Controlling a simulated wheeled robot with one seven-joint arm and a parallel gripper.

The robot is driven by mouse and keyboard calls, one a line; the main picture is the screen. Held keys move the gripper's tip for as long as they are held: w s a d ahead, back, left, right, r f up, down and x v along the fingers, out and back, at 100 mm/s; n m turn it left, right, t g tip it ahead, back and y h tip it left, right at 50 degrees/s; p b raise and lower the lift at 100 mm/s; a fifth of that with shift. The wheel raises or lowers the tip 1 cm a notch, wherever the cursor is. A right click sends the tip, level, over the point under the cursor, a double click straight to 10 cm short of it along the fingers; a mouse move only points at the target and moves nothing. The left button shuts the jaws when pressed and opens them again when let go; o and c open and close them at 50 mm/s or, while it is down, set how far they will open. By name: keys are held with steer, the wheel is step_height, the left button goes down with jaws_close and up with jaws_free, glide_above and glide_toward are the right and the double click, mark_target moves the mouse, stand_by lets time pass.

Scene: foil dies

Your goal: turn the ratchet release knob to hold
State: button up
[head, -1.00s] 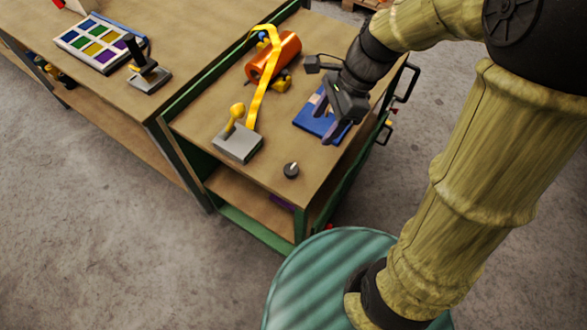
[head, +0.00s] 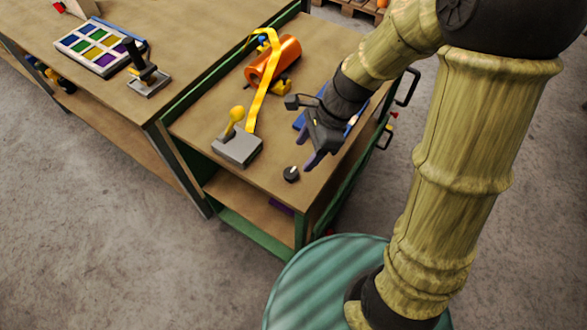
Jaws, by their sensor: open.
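A small round black knob (head: 291,174) with a light pointer mark sits on the wooden top near the front corner of the cart. I cannot read any hold label at this size. My gripper (head: 310,163) is open and tilted downward, its fingertips just right of and slightly above the knob in the picture. Nothing shows between its fingers. Whether a fingertip touches the knob I cannot tell; a small gap seems to show.
A grey block with a yellow-knobbed lever (head: 237,148) stands left of the knob. A yellow strap (head: 262,95) runs from there to an orange cylinder (head: 273,60). A blue flat item (head: 302,122) is partly behind my gripper. A workbench (head: 190,38) adjoins the cart at left.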

mark_target(291, 173)
steer(key=b+x, duration=0.1)
steer(key=x, duration=0.7)
steer(key=shift+a+f, duration=0.1)
steer(key=shift+f, duration=0.2)
steer(key=c, duration=1)
